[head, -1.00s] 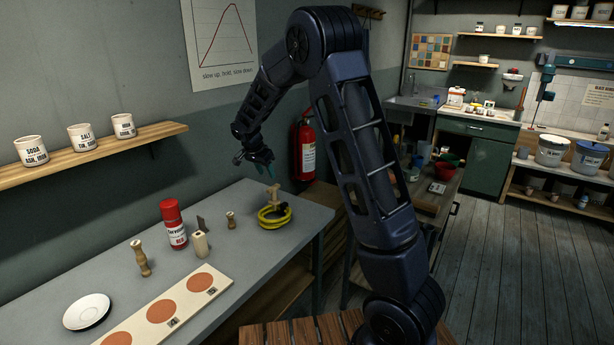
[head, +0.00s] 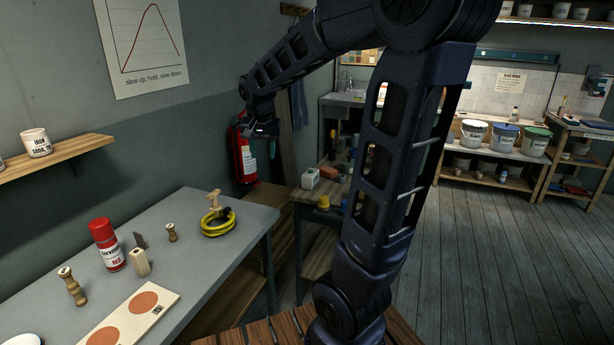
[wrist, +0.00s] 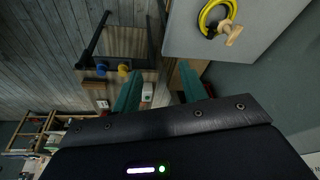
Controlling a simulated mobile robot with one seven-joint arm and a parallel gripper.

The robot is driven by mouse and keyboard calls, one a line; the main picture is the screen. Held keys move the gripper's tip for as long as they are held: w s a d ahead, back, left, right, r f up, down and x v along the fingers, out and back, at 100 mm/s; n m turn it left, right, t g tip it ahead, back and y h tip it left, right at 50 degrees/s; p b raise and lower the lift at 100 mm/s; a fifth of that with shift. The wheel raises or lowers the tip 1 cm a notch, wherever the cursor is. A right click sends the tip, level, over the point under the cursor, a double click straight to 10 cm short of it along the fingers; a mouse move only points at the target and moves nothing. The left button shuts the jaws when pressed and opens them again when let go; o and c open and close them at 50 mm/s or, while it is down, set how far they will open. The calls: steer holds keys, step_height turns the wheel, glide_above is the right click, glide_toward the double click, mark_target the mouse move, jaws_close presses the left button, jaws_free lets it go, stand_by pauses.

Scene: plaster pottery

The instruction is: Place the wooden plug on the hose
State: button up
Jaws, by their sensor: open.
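The wooden plug (head: 214,199) is a pale, T-shaped piece. It rests on the coiled yellow hose (head: 232,224), which has a dark stripe and lies near the right end of the grey table (head: 200,275). In the wrist view the plug (wrist: 231,33) shows at the top right, overlapping the edge of the hose coil (wrist: 203,19). My gripper (head: 260,148) is open and empty, up and to the right of the plug, apart from it. In the wrist view its two green fingers (wrist: 158,88) are spread with nothing between them.
A red-capped can (head: 106,246), a wooden block (head: 141,262) and turned wooden pieces (head: 172,233) stand left of the hose. A board with orange discs (head: 120,325) lies in front. A fire extinguisher (head: 243,160) hangs on the wall behind my gripper. A lower bench stands to the right.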

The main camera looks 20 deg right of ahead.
steer(key=s+d+n, duration=0.2)
steer(key=s+d, duration=0.1)
steer(key=s, duration=0.7)
steer(key=s+d+n+t, duration=0.1)
steer(key=s+d+n, duration=0.1)
steer(key=s, duration=0.9)
steer(key=shift+d+n+t+y, duration=0.3)
steer(key=shift+d+y, duration=0.1)
steer(key=shift+d, duration=0.05)
